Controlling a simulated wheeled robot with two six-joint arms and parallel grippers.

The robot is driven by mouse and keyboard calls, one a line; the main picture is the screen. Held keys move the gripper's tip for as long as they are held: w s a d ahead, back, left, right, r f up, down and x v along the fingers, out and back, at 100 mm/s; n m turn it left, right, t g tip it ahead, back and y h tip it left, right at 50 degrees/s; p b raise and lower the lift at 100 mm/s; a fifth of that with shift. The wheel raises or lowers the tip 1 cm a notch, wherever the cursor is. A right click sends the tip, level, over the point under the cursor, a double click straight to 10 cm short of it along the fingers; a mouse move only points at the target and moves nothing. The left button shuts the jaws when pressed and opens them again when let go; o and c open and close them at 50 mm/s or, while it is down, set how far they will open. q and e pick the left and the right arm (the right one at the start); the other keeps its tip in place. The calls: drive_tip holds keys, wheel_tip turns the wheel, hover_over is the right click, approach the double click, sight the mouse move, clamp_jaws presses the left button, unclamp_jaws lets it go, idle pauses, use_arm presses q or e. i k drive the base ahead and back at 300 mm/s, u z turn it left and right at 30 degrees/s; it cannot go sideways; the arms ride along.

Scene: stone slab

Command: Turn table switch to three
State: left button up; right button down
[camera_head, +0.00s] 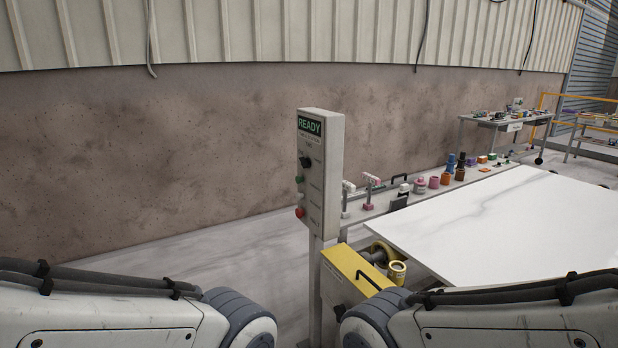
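A grey control box (320,175) stands upright on a post in the middle of the view. Its left-facing panel has a green READY display (310,125) at the top. Below it are a black rotary switch (305,162), a green button (300,179), a small pale knob (300,196) and a red button (299,212). The switch's setting is too small to read. Both my arms come in at the bottom, below and in front of the box. Neither gripper is in view.
A white stone slab (510,225) lies at the right. A yellow machine box (352,275) with a black handle stands beside the post. Several tools and coloured cups line a ledge behind the slab. A cart (505,121) stands far right. Floor left of the post is clear.

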sight(305, 162)
drive_tip(key=u, duration=0.65)
drive_tip(key=i, duration=1.3)
drive_tip(key=u, duration=0.2)
